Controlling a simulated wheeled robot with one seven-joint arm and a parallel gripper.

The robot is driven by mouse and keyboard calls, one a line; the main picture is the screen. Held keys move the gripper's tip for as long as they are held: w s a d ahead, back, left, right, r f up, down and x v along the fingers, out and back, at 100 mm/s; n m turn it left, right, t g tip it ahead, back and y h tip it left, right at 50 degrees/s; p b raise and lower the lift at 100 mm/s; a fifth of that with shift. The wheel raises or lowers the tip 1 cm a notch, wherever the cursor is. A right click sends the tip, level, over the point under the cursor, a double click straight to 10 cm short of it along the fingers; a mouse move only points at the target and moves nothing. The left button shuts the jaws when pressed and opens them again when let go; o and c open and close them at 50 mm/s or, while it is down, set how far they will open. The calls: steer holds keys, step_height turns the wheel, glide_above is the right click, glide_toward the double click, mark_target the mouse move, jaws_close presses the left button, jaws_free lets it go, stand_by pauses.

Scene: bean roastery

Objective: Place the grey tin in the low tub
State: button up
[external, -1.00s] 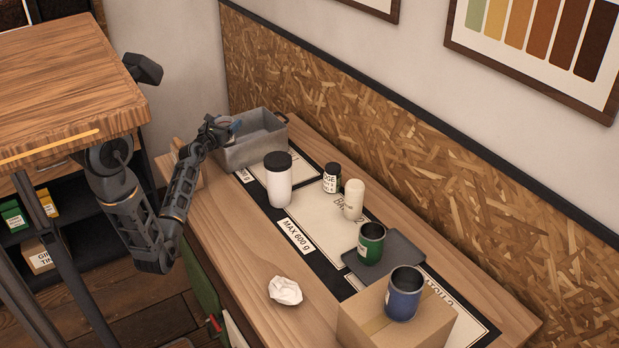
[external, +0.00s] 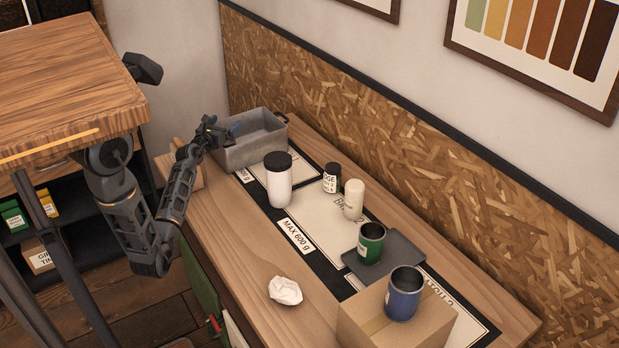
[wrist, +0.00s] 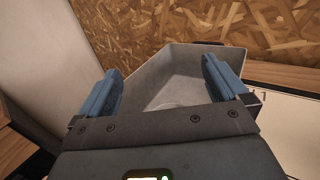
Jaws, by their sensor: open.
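The low tub (external: 262,150) is a grey, open box at the far left end of the bench. In the wrist view the tub (wrist: 225,62) lies beyond and between the fingers, its inside partly in view. My gripper (external: 222,129) is at the tub's near left rim in the external view. In the wrist view my gripper (wrist: 160,75) has its blue fingers wide apart, with nothing between them. I cannot make out a grey tin for certain; a faint pale curved shape low inside the tub is partly hidden by the gripper body.
Near the tub stand a white cup with a black lid (external: 279,180), a dark jar (external: 332,178) and a cream bottle (external: 353,200). A green mug (external: 370,243) is on a dark tray (external: 405,250). A blue mug (external: 403,294) stands on a carton (external: 375,325). Crumpled paper (external: 285,291) lies on clear wood.

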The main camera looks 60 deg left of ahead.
steer(key=v, duration=0.6)
steer(key=shift+r, duration=0.2)
